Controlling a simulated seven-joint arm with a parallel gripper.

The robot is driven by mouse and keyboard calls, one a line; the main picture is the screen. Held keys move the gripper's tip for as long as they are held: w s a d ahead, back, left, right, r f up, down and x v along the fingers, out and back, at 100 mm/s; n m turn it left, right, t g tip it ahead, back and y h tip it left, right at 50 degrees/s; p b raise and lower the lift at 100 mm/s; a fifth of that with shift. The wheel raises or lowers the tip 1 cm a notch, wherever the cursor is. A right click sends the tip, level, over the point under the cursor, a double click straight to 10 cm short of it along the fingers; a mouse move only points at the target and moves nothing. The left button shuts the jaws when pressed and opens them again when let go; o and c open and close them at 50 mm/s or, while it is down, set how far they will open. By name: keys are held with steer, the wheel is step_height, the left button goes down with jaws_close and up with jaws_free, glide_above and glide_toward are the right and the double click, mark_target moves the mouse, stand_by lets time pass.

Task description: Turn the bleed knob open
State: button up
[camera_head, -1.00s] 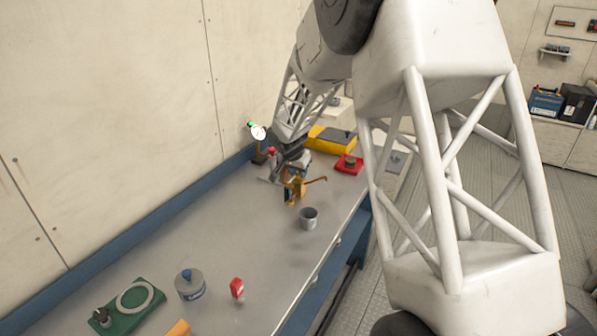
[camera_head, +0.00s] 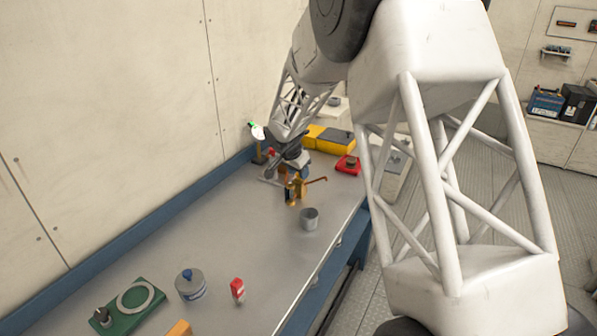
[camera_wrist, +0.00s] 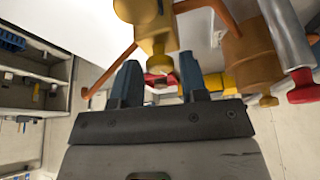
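A brass fitting (camera_head: 294,189) with an orange-brown lever arm stands on the grey bench, near the gauge. In the wrist view its near brass part (camera_wrist: 150,28) hangs into the picture just beyond my fingers, and a second brass cylinder (camera_wrist: 252,60) is to the right. I cannot tell for sure which part is the bleed knob. My gripper (camera_wrist: 160,85) is open, its two blue-grey fingers apart. The near brass part's lower end shows between and beyond the fingertips; I cannot tell whether they touch. In the head view my gripper is at the fitting's upper left, partly hidden.
A white-faced gauge (camera_head: 257,132) stands by the wall behind my gripper. A grey cup (camera_head: 309,219) stands in front of the fitting. A red block (camera_head: 348,165) and a yellow case (camera_head: 328,138) are to the right. The bench (camera_head: 235,245) is clear at centre left.

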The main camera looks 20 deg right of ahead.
steer(key=shift+o, duration=1.2)
steer(key=shift+r, duration=0.1)
steer(key=v, duration=0.7)
steer(key=shift+r, duration=0.3)
steer(key=shift+s+a, duration=0.1)
steer(key=shift+a, duration=0.05)
